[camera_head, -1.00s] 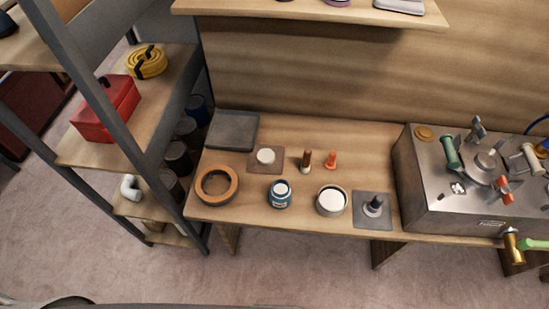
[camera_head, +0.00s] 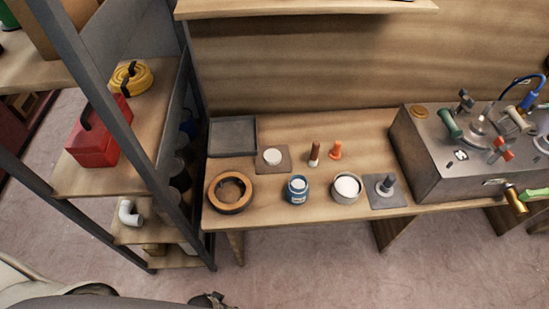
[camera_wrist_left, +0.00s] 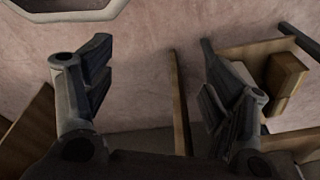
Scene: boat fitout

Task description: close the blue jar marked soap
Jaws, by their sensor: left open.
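A white round disc (camera_head: 272,156), possibly a lid, lies on a brown square mat (camera_head: 281,168) behind and left of the jar. My left gripper (camera_wrist_left: 160,85) is open and empty above the floor in the wrist view, apart from the jar. My right gripper is not in view.
On the bench (camera_head: 262,218) are an orange-brown ring (camera_head: 214,199), grey tray (camera_head: 232,153), white-topped round container (camera_head: 346,188), grey mat with a dark post (camera_head: 387,184), two small upright items and a metal unit (camera_head: 440,170). A shelf rack (camera_head: 130,165) stands left.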

